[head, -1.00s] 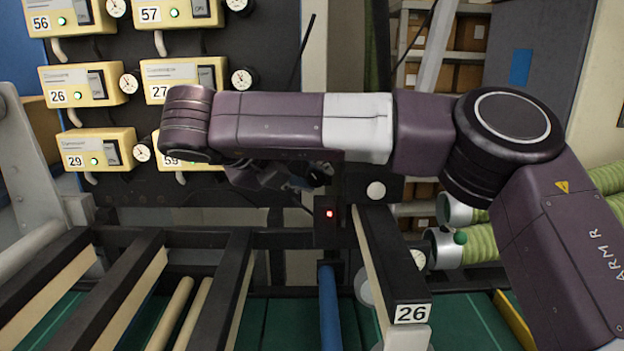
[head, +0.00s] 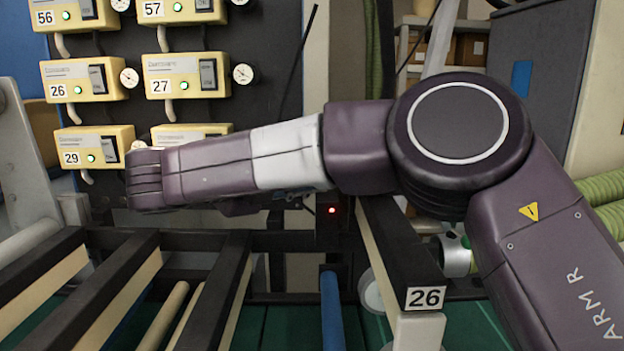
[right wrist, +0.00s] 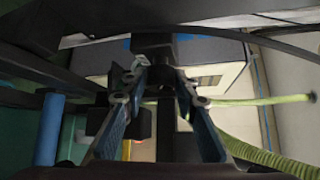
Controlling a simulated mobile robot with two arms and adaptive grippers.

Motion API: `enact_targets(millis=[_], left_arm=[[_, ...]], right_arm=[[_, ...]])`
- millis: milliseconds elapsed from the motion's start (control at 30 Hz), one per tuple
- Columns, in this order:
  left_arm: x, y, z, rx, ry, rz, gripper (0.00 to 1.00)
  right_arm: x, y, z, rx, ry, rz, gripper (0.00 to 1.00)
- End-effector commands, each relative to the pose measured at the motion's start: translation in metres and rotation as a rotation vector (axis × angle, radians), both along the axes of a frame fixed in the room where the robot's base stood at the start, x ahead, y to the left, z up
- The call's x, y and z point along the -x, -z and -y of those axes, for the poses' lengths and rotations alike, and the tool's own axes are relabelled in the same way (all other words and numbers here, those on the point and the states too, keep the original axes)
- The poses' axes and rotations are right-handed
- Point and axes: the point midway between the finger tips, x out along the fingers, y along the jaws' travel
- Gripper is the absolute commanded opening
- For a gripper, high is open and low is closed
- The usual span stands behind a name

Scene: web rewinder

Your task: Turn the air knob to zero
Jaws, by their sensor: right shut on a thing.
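My right gripper (right wrist: 158,76) shows in the right wrist view. Its two blue-sided fingers lean in towards each other and are shut on a small dark part (right wrist: 152,45). I cannot tell from its shape whether this part is the air knob; no scale or zero mark can be read on it. In the head view my right arm crosses the middle and hides the gripper and what it holds. My left gripper is in neither view.
Yellow control boxes (head: 88,79) with switches and gauges (head: 130,77) hang on a dark panel. A black rail labelled 26 (head: 427,298), a blue roller (head: 331,310) and a red light (head: 332,210) lie below my arm. Green hoses (head: 603,190) run at the right.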

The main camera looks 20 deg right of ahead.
Motion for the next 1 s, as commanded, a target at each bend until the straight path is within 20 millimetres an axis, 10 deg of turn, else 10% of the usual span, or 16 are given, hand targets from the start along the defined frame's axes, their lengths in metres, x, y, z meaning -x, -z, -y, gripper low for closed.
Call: enact_targets(millis=[333, 367, 500, 1000], left_arm=[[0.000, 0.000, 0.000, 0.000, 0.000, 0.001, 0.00], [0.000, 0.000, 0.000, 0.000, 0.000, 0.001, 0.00], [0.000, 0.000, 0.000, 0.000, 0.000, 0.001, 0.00], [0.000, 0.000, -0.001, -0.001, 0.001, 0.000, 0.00]], right_arm=[[0.000, -0.001, 0.000, 0.003, -0.002, 0.002, 0.03], [0.000, -0.001, 0.000, 0.003, -0.002, 0.002, 0.29], [0.000, -0.001, 0.000, 0.002, -0.002, 0.002, 0.44], [0.013, -0.007, -0.025, 0.005, -0.005, 0.004, 0.44]])
